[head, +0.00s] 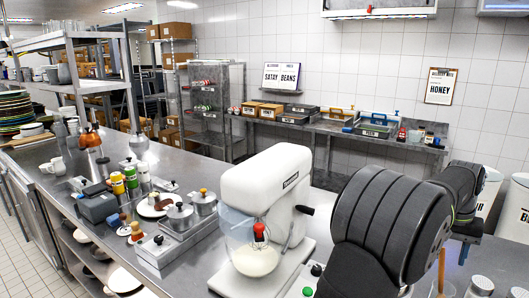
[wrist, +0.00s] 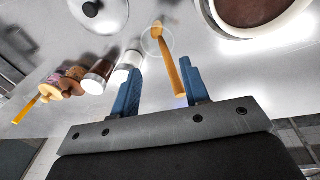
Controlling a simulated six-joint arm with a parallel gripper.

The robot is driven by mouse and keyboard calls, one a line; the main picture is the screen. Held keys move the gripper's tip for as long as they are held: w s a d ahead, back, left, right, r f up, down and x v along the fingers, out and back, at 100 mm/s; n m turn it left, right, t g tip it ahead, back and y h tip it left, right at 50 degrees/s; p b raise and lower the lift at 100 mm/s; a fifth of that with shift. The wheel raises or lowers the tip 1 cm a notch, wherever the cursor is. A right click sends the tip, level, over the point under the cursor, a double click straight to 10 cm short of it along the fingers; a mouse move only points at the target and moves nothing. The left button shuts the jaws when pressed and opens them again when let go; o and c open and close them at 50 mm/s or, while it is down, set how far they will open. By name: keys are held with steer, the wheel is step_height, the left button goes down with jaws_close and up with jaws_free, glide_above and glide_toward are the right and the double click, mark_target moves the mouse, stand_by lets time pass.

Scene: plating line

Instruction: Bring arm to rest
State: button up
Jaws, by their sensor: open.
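My arm reaches over the right end of the steel counter in the head view. In the wrist view my gripper (wrist: 160,69) has two blue fingers spread apart. A wooden-handled utensil (wrist: 170,62) shows between the fingers, with a pale round end beyond them. I see no finger touching it, and its distance from the fingers is hard to judge. In the head view a blue part of my gripper (head: 464,251) shows below the wrist at the right, mostly hidden by my arm.
A white stand mixer (head: 265,180) stands close left of my arm. A wooden handle (head: 441,270) and white-topped jars (head: 480,286) stand below my gripper. The wrist view shows jars (wrist: 97,76), a domed lid (wrist: 92,8) and a round vessel with brown contents (wrist: 250,8).

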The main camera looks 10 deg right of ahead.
step_height(320, 180, up, 12)
steer(key=a, duration=0.1)
step_height(320, 180, down, 17)
steer(key=d, duration=0.2)
step_height(320, 180, up, 13)
steer(key=w+a+f, duration=0.1)
steer(key=w+a, duration=0.2)
steer(key=a, duration=0.4)
steer(key=w+a+f+n+t, duration=0.1)
steer(key=w+a, duration=0.3)
steer(key=a, duration=0.3)
steer(key=w+a+f+n+t+y, duration=0.1)
steer(key=w+a+f, duration=0.1)
steer(key=w+a, duration=0.2)
steer(key=shift+a, duration=1.8)
